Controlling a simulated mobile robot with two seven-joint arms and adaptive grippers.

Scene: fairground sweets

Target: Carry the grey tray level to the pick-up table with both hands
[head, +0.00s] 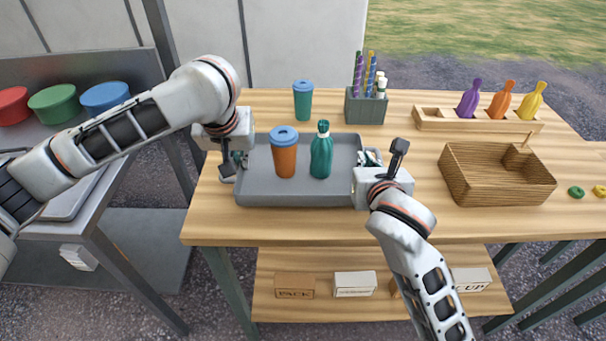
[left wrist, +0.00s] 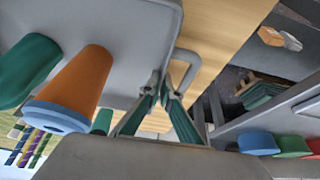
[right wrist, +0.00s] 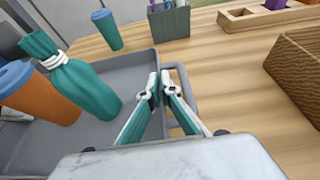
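The grey tray (head: 265,196) lies level over the wooden table (head: 210,217); I cannot tell whether it touches the wood. An orange cup with a blue lid (head: 285,160) and a teal bottle (head: 321,157) stand upright on it. My left gripper (head: 241,160) is at its left edge; in the left wrist view the fingers (left wrist: 160,82) are close together at the rim, beside a loop handle (left wrist: 190,58). My right gripper (head: 369,157) is at the right edge, its fingers (right wrist: 159,80) likewise nearly closed at the rim by the other handle (right wrist: 188,92). The fingers partly hide the contact.
Behind the tray stand a teal cup (head: 303,104) and a straw holder (head: 366,108). To the right are a bottle rack (head: 430,119) and a wooden basket (head: 497,187). A metal counter (head: 62,235) with bowls is at left. Boxes (head: 354,285) sit on the lower shelf.

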